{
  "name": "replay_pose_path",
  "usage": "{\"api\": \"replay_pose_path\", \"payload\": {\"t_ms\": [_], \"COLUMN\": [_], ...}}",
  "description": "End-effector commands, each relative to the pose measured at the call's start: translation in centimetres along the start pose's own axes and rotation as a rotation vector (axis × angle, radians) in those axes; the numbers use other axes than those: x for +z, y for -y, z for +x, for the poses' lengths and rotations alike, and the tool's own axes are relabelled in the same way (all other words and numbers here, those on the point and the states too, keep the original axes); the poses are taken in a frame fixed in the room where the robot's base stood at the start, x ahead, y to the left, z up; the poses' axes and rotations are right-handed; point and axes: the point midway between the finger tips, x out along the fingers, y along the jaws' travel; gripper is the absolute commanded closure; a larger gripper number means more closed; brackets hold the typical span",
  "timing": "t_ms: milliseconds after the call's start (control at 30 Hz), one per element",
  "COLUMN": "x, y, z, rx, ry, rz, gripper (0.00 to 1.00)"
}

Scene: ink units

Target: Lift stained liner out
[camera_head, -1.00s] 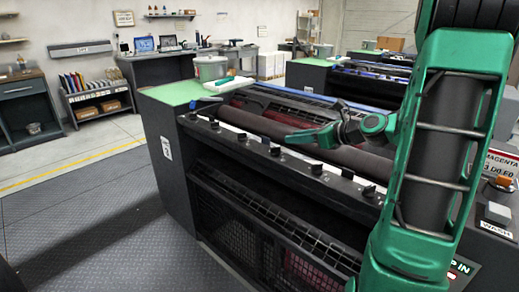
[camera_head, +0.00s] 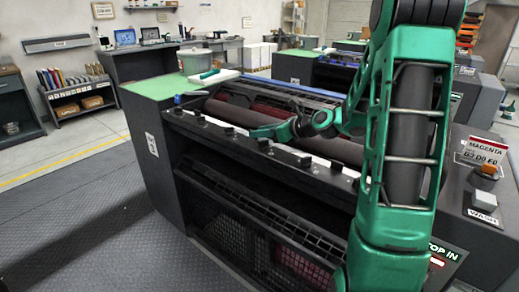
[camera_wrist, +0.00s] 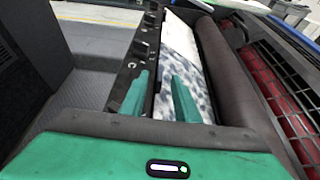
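The stained liner (camera_wrist: 188,58) is a pale sheet with grey-blue blotches in the wrist view. It lies in the long trough between the black key rail and a dark roller. In the head view a white strip (camera_head: 321,161) shows along the trough, probably its edge. My gripper (camera_wrist: 162,78) is open in the wrist view, its two green fingers apart with nothing held between them. The fingers are over the trough, one by the rail and one over the liner. Contact cannot be told. In the head view my gripper (camera_head: 256,132) is above the ink unit's front edge.
The dark roller (camera_wrist: 227,72) runs beside the liner, with a guard grille (camera_wrist: 268,65) beyond. The black rail (camera_wrist: 147,45) carries several knobs. A grey bucket (camera_head: 195,62) and a white tray (camera_head: 214,76) stand on the green top (camera_head: 152,87). Floor at left is clear.

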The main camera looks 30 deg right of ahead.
Motion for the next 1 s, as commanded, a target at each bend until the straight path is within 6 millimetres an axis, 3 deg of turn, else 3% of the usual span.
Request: {"api": "replay_pose_path", "payload": {"t_ms": [100, 333, 467, 1000], "x": [0.01, 0.03, 0.02, 0.0], "y": [-0.04, 0.0, 0.01, 0.06], "z": [1.26, 1.4, 1.38, 1.34], "rx": [0.001, 0.0, 0.0, -0.001], "ry": [0.0, 0.0, 0.0, 0.0], "rz": [0.0, 0.0, 0.0, 0.001], "gripper": [0.71, 0.71, 1.0, 1.0]}}
